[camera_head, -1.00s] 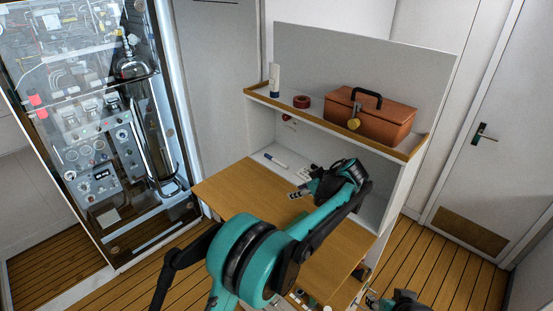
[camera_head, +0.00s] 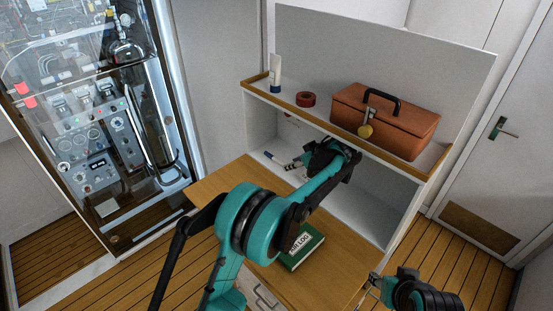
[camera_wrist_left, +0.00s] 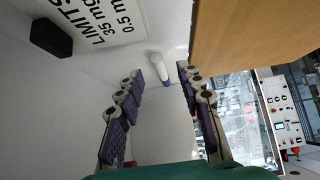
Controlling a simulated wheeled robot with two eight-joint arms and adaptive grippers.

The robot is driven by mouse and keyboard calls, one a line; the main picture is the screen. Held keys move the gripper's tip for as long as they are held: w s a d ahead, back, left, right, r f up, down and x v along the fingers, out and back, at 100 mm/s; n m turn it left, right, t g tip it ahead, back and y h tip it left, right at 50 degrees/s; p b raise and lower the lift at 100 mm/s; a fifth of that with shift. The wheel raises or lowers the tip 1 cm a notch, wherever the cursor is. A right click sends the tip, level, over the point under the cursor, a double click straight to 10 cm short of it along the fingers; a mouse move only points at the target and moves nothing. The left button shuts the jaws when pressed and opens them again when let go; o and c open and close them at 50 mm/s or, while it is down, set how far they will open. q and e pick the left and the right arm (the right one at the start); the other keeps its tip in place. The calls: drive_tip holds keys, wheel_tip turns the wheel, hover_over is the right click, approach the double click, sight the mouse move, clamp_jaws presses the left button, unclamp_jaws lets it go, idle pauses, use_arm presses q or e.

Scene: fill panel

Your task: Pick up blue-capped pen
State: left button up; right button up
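The blue-capped pen (camera_head: 273,158), white with a blue end, lies on the floor of the open compartment under the top shelf. In the left wrist view the pen (camera_wrist_left: 157,67) shows ahead of my fingertips, in line with the gap between them, its blue end towards me. My left gripper (camera_head: 292,167) reaches into the compartment from the right, its fingers close to the pen. In the wrist view its two fingers (camera_wrist_left: 158,80) stand apart with nothing held. My right gripper (camera_head: 369,289) is low at the right by the desk's edge, its fingers apart and empty.
A green log book (camera_head: 303,250) lies on the wooden desk top (camera_head: 222,182). The shelf above holds a white tube (camera_head: 275,72), red tape roll (camera_head: 306,99) and brown toolbox (camera_head: 384,121). A black block (camera_wrist_left: 51,38) and printed limits label (camera_wrist_left: 98,20) show in the wrist view.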

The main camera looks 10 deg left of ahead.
sight(276, 158)
use_arm(q)
drive_tip(key=shift+w+a+f, duration=0.1)
drive_tip(key=shift+w+a, duration=0.8)
drive_tip(key=shift+a, duration=0.25)
drive_tip(key=shift+w+a+p, duration=0.25)
drive_tip(key=shift+w+a, duration=0.05)
drive_tip(key=shift+a, duration=0.25)
drive_tip(key=shift+w+a+p, duration=0.2)
drive_tip(key=shift+w+a, duration=0.1)
drive_tip(key=shift+a, duration=0.2)
drive_tip(key=x, duration=0.3)
drive_tip(key=shift+w+a, duration=0.25)
drive_tip(key=shift+w, duration=0.05)
drive_tip(key=shift+s, duration=0.15)
drive_tip(key=c, duration=0.3)
clamp_jaws()
